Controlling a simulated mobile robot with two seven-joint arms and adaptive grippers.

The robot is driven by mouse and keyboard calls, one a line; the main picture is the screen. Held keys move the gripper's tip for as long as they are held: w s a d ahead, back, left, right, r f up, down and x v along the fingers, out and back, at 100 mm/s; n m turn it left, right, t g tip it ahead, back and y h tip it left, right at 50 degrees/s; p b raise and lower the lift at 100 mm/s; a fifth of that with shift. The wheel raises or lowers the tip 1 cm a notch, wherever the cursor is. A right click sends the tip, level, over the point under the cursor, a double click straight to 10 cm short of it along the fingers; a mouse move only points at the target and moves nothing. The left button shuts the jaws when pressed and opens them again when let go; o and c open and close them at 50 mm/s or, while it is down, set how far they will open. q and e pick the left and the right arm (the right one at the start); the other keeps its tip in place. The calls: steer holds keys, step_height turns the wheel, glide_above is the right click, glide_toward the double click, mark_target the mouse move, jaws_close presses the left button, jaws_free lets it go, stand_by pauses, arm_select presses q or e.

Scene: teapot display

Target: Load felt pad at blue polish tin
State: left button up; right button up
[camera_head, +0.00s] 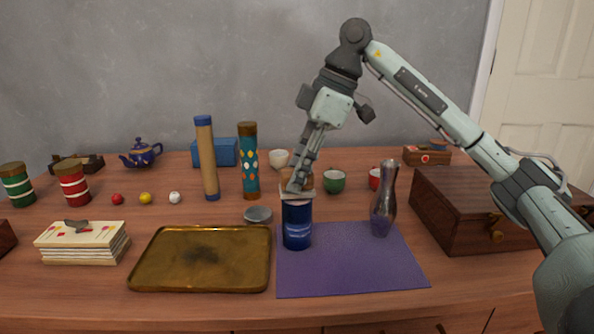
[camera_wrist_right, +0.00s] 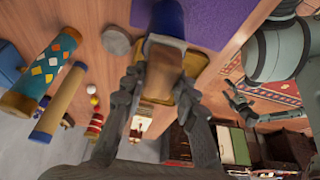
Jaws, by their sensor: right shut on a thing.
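The blue polish tin (camera_head: 297,228) stands upright at the left edge of the purple cloth (camera_head: 350,275). My right gripper (camera_head: 297,190) points down at the tin's top. It is shut on a brown block with a pale underside, which I take to be the felt pad (camera_wrist_right: 163,75). In the right wrist view the pad sits between the fingers, right at the top of the blue tin (camera_wrist_right: 168,20). Whether the pad touches the tin is hard to tell. My left gripper (camera_wrist_right: 238,100) seems to show small at the right of that view; its jaws are unclear.
A silver vase (camera_head: 384,205) stands on the cloth's right. A brass tray (camera_head: 150,284) with a dark smudge lies left, a round grey tin (camera_head: 258,214) behind it. A patterned tube (camera_head: 249,165) and a tan tube (camera_head: 207,165) stand farther back. A wooden chest (camera_head: 465,205) bounds the right.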

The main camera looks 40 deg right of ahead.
steer(key=shift+f, duration=0.45)
steer(key=shift+f, duration=0.1)
stand_by(2.0)
